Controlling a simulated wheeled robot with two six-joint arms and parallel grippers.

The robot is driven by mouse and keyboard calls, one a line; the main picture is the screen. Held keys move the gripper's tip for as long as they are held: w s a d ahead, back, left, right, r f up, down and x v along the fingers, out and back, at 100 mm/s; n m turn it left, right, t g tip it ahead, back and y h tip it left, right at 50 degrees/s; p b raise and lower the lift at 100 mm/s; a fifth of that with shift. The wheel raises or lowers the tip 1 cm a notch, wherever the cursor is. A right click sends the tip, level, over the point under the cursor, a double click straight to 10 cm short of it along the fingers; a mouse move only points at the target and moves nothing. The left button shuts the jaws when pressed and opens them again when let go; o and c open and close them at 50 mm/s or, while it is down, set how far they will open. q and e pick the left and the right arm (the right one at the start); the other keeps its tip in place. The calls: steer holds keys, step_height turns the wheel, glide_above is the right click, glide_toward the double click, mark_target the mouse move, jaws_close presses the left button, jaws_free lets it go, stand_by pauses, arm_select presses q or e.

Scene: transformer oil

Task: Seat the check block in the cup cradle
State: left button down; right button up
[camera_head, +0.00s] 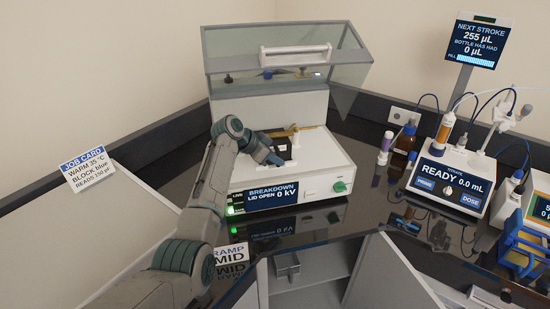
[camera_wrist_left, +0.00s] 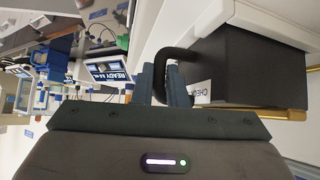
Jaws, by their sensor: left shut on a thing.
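The check block (camera_wrist_left: 255,68) is a black box with a white label, partly legible as "CHE", and a black loop handle (camera_wrist_left: 178,55). My left gripper (camera_wrist_left: 166,84) is shut on this handle. In the head view the left gripper (camera_head: 271,158) is over the top of the white breakdown tester (camera_head: 318,160), and the dark block (camera_head: 283,147) shows partly behind it. A brass-coloured bar (camera_head: 292,131) lies just behind the block, and one also runs beside it in the left wrist view (camera_wrist_left: 270,113). I cannot make out the cup cradle clearly, nor whether the block rests in it. My right gripper is out of view.
The tester's clear lid (camera_head: 225,68) stands open above and behind. A brown bottle (camera_head: 405,138), a capped tube (camera_head: 385,148) and the dosing unit (camera_head: 447,182) stand to the right. A job card (camera_head: 87,168) is at left. An open cabinet lies below the counter.

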arm_select(q)
steer(key=c, duration=1.4)
jaws_free()
steer(key=shift+r, duration=0.1)
steer(key=shift+o, duration=0.2)
steer(key=shift+s, duration=0.1)
steer(key=shift+a+r, duration=0.15)
steer(key=shift+a, duration=0.2)
steer(key=b+v, duration=0.4)
steer(key=v, duration=0.6)
steer(key=shift+s+d+r, duration=0.1)
steer(key=shift+r, duration=0.05)
